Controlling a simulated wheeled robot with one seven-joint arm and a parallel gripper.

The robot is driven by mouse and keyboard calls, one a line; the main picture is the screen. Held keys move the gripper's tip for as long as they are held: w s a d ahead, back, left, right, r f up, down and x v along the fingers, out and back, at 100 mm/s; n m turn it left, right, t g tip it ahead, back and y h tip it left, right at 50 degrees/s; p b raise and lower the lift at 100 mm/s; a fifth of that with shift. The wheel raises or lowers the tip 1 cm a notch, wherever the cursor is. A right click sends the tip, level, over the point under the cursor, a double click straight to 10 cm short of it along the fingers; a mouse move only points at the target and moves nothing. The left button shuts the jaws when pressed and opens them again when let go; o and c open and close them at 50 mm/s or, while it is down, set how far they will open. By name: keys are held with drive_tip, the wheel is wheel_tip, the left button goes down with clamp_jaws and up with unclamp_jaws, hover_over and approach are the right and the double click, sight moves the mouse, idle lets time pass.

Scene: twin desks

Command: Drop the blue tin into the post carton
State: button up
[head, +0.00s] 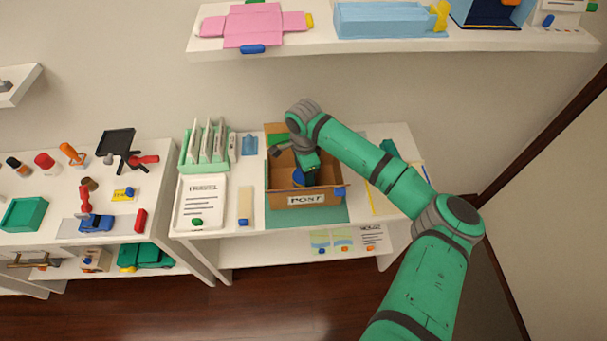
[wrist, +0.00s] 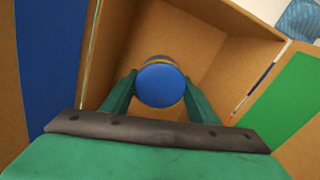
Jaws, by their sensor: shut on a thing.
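The post carton (head: 307,198) is an open brown box with a "POST" label on its front, on the right desk. My gripper (wrist: 160,88) reaches down into the carton's opening. It is shut on the blue tin (wrist: 160,85), whose round blue top shows between the two green fingers in the wrist view. In the head view a small part of the blue tin (head: 298,177) shows inside the carton, below my gripper. The carton's walls and floor surround the tin in the wrist view. Whether the tin touches the floor I cannot tell.
A green file rack (head: 206,147) and a white document tray (head: 200,203) stand left of the carton. A shelf (head: 390,47) with a pink flat box and blue boxes hangs above. The left desk (head: 150,225) holds several tools and toys.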

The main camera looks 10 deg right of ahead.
drive_tip(key=shift+f, duration=0.5)
drive_tip(key=o, duration=1.4)
drive_tip(key=shift+c, duration=0.2)
wheel_tip(320, 180, up, 11)
drive_tip(key=shift+f, duration=0.15)
